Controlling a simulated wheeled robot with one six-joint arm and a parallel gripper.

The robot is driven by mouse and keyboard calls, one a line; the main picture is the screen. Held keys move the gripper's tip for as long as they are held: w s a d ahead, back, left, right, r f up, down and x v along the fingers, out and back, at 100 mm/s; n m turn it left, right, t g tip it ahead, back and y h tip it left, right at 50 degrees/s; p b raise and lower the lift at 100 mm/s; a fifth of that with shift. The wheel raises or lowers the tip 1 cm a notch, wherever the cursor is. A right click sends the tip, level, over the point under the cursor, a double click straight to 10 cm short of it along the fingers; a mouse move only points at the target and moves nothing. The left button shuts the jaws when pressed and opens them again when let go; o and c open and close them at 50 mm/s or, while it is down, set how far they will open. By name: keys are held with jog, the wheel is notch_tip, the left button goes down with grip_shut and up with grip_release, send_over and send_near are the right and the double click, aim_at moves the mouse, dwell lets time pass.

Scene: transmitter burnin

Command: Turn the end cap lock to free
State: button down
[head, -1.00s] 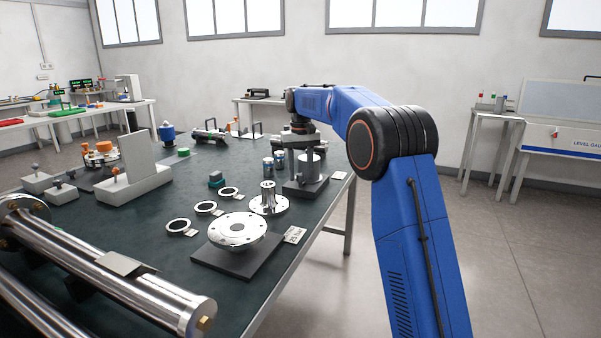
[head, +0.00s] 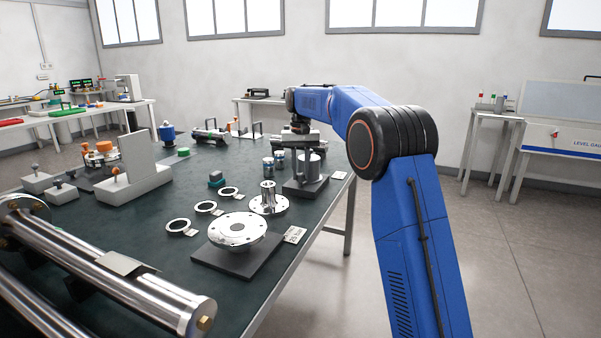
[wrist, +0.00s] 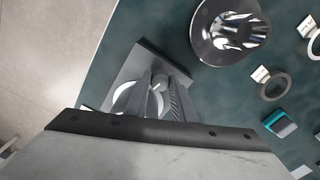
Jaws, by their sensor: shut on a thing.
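In the wrist view, my gripper (wrist: 160,97) is shut on a part at the fixture, which I take to be the end cap lock. The fingers hide most of that part. A pale round face (wrist: 124,101) shows left of the fingers, and the dark base plate (wrist: 150,62) shows beyond them. I cannot read the lock's position.
A flanged silver part (head: 269,203) stands close in front of the fixture. A large silver disc (head: 238,230) sits on a dark plate nearer. Open floor is to the right.

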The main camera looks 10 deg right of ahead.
aim_at(301, 174)
jog(key=m, duration=0.4)
jog(key=shift+m, duration=0.3)
jog(key=m, duration=0.3)
jog(key=shift+m, duration=0.3)
jog(key=m, duration=0.7)
jog(key=c, duration=1.5)
grip_release()
jog(key=shift+r, duration=8.75)
